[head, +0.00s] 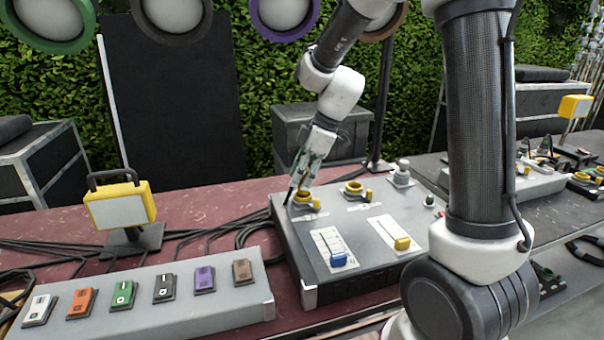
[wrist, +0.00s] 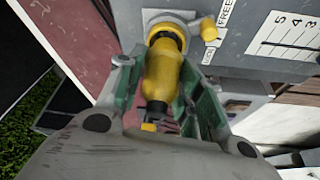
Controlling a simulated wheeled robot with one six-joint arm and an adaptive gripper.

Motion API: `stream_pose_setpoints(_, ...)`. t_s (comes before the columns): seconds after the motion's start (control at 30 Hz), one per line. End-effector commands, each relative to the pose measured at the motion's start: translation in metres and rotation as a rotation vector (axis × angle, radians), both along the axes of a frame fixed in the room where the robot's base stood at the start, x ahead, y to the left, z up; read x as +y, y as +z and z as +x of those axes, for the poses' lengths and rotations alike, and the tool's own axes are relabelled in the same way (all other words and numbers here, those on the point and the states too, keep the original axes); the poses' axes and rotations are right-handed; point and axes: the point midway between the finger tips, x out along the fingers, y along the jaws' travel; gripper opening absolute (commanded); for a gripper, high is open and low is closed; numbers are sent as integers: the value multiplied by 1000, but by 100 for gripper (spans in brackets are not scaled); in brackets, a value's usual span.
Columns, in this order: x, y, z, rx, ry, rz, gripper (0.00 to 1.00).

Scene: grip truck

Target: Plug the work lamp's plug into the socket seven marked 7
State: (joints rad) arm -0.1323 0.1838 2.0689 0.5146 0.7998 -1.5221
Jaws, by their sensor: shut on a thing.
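My gripper (head: 301,180) points down at the left rear of the grey control box. In the wrist view its green-padded fingers (wrist: 165,88) are shut on a yellow plug (wrist: 160,72). The plug's front end meets the dark ring of a yellow socket (wrist: 168,27) and lines up with it; I cannot tell how deep it sits. This socket (head: 306,202) has a yellow lever at its side. A second yellow socket (head: 354,188) is to its right. No number 7 can be read. The yellow work lamp (head: 121,206) stands on the table at left.
The control box (head: 285,235) carries a blue slider (head: 338,260), a yellow slider (head: 402,244) and a grey knob (head: 402,174). A grey strip (head: 190,311) with several coloured switches lies in front. Black cables (head: 200,236) run over the red table.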

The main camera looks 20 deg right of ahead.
Motion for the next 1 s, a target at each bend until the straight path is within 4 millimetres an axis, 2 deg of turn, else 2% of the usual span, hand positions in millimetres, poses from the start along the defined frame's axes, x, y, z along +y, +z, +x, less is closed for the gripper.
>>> stream_pose_setpoints(1.0,0,-18,0,0,0,0,9)
